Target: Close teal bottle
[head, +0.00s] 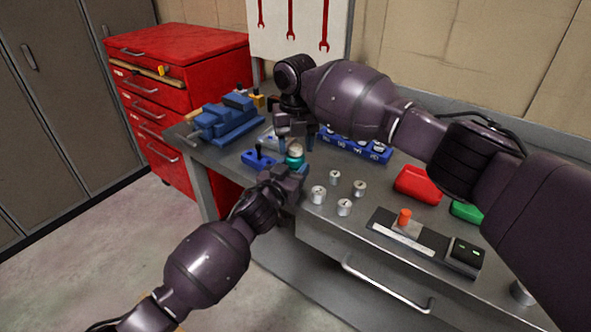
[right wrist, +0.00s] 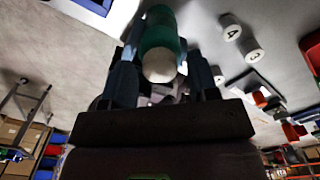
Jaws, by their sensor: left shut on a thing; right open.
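The teal bottle (head: 294,161) stands upright near the left front of the workbench, with a pale, whitish cap (head: 296,149) at its top. My left gripper (head: 300,171) is shut on the bottle from the front, low on its body. My right gripper (head: 296,141) is open, pointing down over the bottle from above. In the right wrist view the white cap (right wrist: 159,65) and teal body (right wrist: 160,36) lie between the two spread fingers, which seem apart from the cap. Whether the cap is fully seated cannot be told.
A blue tray (head: 249,160) with a dark upright piece is left of the bottle. Several numbered metal cylinders (head: 318,195) stand to the right. A blue rack (head: 374,154) is behind. A red box (head: 418,184) and a device with an orange knob (head: 404,217) stand farther right.

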